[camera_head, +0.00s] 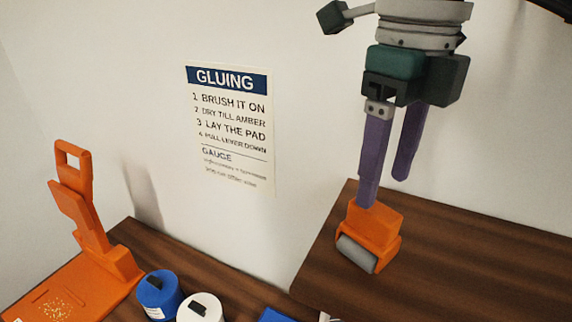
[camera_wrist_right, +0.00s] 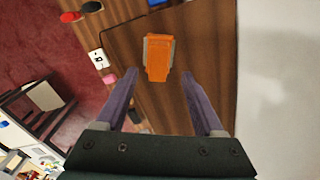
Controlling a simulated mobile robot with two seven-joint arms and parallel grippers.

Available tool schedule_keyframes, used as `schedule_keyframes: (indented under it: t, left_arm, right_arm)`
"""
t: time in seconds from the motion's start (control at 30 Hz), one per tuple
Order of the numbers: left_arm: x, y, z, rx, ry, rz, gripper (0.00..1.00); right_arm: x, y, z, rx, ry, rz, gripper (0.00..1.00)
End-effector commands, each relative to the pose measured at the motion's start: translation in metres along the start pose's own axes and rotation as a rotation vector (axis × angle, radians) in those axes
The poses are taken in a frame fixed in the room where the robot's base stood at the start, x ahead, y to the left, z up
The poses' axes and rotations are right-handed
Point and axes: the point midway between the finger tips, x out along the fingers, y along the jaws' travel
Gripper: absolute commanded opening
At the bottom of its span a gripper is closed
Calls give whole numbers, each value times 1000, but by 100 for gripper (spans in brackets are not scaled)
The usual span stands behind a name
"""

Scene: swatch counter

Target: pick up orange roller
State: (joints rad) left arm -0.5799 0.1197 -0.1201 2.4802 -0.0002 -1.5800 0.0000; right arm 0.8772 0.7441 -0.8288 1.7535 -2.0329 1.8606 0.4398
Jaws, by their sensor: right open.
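The orange roller (camera_head: 376,225) sits on the raised wooden shelf at the right, its grey cylinder facing the front left. In the right wrist view the orange roller (camera_wrist_right: 158,58) lies ahead of my fingertips, between the lines of the two fingers. My right gripper (camera_head: 385,190) points down above it with its purple fingers apart and nothing between them. One finger overlaps the roller's top edge in the head view; I cannot tell whether they touch. My right gripper's fingers also show in the wrist view (camera_wrist_right: 160,80). My left gripper is not in view.
The wooden shelf (camera_head: 460,255) is otherwise bare around the roller. On the lower counter stand an orange lever press (camera_head: 85,225), a blue pot (camera_head: 158,292) and a white pot (camera_head: 201,308). A gluing sign (camera_head: 232,128) hangs on the wall behind.

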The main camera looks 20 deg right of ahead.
Motion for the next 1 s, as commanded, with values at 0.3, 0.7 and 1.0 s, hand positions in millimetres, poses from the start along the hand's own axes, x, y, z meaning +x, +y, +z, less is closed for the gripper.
schedule_keyframes:
  t: [0.3,0.7,1.0]
  left_arm:
    - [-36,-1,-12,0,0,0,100]
    - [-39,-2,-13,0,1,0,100]
    - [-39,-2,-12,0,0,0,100]
  right_arm:
    - [29,3,0,-2,6,4,70]
    - [58,2,2,-4,-3,2,70]
    - [58,2,2,-4,-3,2,38]
